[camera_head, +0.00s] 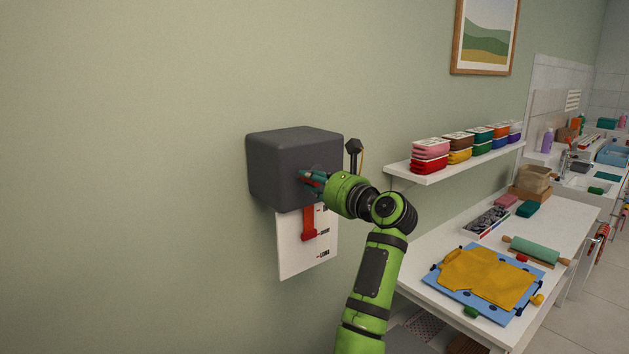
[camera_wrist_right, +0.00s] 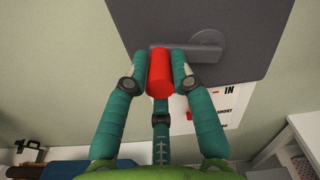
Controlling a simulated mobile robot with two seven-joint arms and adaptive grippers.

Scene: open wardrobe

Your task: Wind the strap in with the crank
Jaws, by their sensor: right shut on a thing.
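A dark grey box (camera_head: 285,165) is mounted on the green wall; it fills the top of the wrist view (camera_wrist_right: 250,25). My right gripper (camera_head: 313,178) is at its front face. In the wrist view, the teal fingers of this gripper (camera_wrist_right: 160,70) are shut around the red crank knob (camera_wrist_right: 160,78). The grey crank arm (camera_wrist_right: 200,50) runs right from the knob to a round hub. A red strap (camera_head: 309,220) hangs below the box before a white marked card (camera_head: 291,253), its wide end about level with the middle mark. My left gripper is out of view.
A dark knobbed lever (camera_head: 354,147) stands right of the box. A wall shelf (camera_head: 440,171) carries several coloured tubs. Below it, a white table (camera_head: 555,222) holds a blue mat (camera_head: 440,281) with yellow dough and a rolling pin. The wall left of the box is bare.

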